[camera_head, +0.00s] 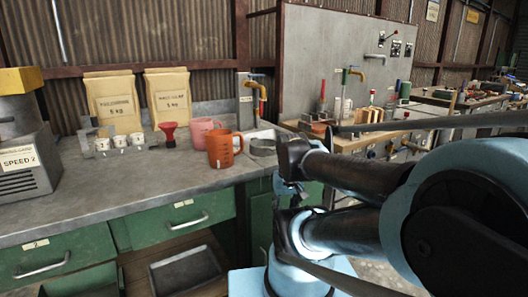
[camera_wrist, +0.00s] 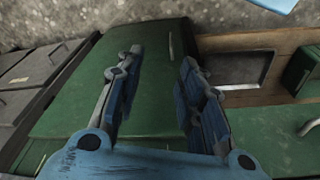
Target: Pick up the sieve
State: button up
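In the head view my gripper (camera_head: 287,190) is low, in front of the counter edge and below the sieve, partly hidden by my arm. The sieve does not show in the wrist view.
A brass tap (camera_head: 260,88) rises behind the sieve. An open compartment holds a grey tray (camera_head: 185,272). The front left worktop is clear.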

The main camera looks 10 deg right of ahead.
jog(key=shift+c, duration=0.6)
jog(key=w+r+n, duration=0.2)
jog(key=w+r, duration=0.3)
jog(key=r, duration=0.1)
jog(key=w+r+n+g, duration=0.1)
jog(key=w+r+n, duration=0.1)
jog(key=w+r, duration=0.4)
jog(key=w+a+r+n, duration=0.1)
jog(key=w+r+n, duration=0.1)
jog(key=w+r, duration=0.3)
jog(key=shift+w+r+n+h, duration=0.3)
jog(key=shift+w+r, duration=0.1)
jog(key=shift+w, duration=0.15)
jog(key=w+a+r+n+g, duration=0.15)
jog(key=w+r+n, duration=0.3)
jog(key=w, duration=0.75)
jog(key=n, duration=0.2)
send_near(261, 155)
jog(key=shift+h, duration=0.3)
jog(key=f, duration=0.7)
jog(key=shift+w+d+f, duration=0.1)
jog(key=shift+w+d, duration=0.05)
jog(key=shift+d, duration=0.05)
jog(key=shift+c, duration=0.5)
